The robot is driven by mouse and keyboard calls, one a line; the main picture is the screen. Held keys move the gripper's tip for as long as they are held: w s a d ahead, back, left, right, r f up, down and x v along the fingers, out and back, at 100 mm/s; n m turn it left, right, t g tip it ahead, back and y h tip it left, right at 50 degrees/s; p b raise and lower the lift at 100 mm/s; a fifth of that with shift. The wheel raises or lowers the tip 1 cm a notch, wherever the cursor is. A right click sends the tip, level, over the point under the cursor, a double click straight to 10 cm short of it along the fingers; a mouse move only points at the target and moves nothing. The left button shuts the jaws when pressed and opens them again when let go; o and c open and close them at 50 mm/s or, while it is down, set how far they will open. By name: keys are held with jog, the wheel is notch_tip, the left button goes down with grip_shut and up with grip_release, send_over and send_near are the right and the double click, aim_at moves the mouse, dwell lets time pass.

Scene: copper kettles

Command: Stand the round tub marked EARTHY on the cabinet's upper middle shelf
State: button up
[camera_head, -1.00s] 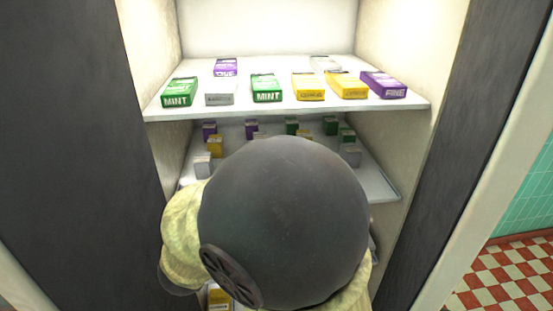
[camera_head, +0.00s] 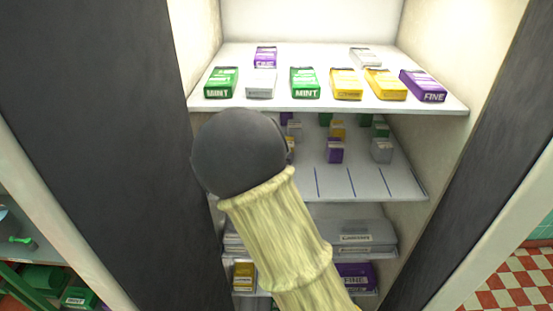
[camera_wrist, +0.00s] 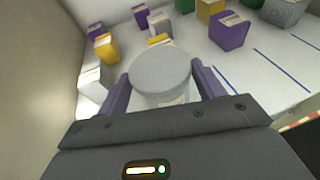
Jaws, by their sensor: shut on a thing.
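My gripper (camera_wrist: 163,84) is shut on a round tub (camera_wrist: 162,66) with a pale grey lid in the wrist view. The lid faces the camera, and no marking on the tub can be read. The tub is over the left part of a white shelf (camera_wrist: 262,97) with blue lines, among small boxes. Whether it touches the shelf I cannot tell. In the head view this shelf (camera_head: 365,182) is the one below the top shelf of cartons. My arm hides the gripper, the tub and the shelf's left part there.
A purple box (camera_wrist: 230,31), a white box (camera_wrist: 92,84) and a yellow box (camera_wrist: 106,46) stand near the tub. The shelf's lined front right part is bare. The cabinet's left wall (camera_wrist: 40,60) is close. The top shelf (camera_head: 330,104) holds several cartons. Grey boxes (camera_head: 355,238) lie below.

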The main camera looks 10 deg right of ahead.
jog(key=shift+s, duration=0.1)
jog(key=shift+w+d+p, duration=0.25)
jog(key=shift+w+p, duration=0.2)
jog(key=shift+w, duration=0.05)
notch_tip(320, 180, down, 3)
jog(key=shift+r+p, duration=0.15)
jog(key=shift+p, duration=0.85)
jog(key=shift+f, duration=0.35)
jog(key=shift+f, duration=0.2)
jog(key=o, duration=1)
jog(key=shift+o, duration=0.2)
